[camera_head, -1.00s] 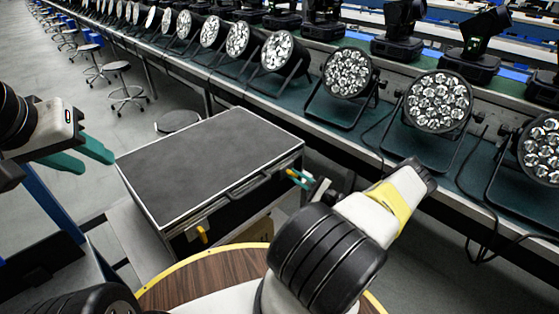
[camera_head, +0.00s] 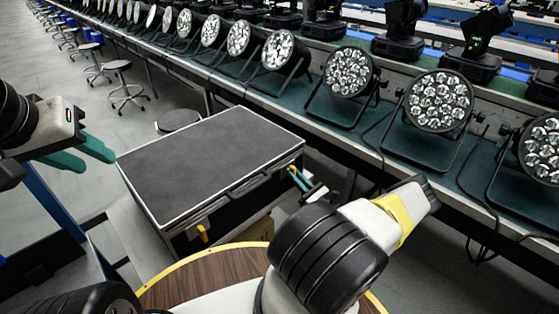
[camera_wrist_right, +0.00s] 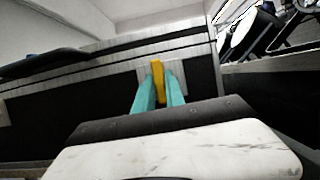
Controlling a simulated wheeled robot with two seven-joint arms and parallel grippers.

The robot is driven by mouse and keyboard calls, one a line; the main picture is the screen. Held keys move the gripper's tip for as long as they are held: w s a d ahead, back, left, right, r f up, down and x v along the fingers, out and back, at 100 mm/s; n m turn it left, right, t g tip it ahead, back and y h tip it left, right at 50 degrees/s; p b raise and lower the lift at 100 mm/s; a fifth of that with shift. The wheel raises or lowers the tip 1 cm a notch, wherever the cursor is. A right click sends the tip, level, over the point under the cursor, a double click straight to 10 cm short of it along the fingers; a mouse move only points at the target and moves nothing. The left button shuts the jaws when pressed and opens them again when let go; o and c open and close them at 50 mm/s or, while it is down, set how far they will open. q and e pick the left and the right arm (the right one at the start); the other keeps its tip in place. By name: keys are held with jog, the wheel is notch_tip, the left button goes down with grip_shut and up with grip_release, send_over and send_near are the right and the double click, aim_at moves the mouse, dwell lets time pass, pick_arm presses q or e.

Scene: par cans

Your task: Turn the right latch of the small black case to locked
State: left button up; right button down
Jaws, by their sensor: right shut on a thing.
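The small black case (camera_head: 210,155) has a dark lid with silver edges and is closed. Its right latch (camera_wrist_right: 157,80) is a yellow tab on a metal plate on the front face, seen in the right wrist view. My right gripper (camera_wrist_right: 160,92) has its teal fingers on either side of this tab, shut on it; the tab stands nearly upright in that view. The yellow left latch (camera_head: 203,233) hangs down. My left gripper (camera_head: 98,162) is open and empty, left of the case.
A black handle (camera_head: 248,185) is on the case's front between the latches. A long bench (camera_head: 395,160) with several par cans (camera_head: 349,75) runs behind and to the right. Stools (camera_head: 125,90) stand on the floor at the back left.

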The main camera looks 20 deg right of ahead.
jog(key=shift+f+m, duration=0.1)
jog(key=shift+m, duration=0.2)
jog(key=c, duration=1.4)
grip_release()
jog(key=v, duration=0.7)
jog(key=shift+s, duration=0.4)
jog(key=shift+d+f, duration=0.1)
jog(key=shift+d, duration=0.05)
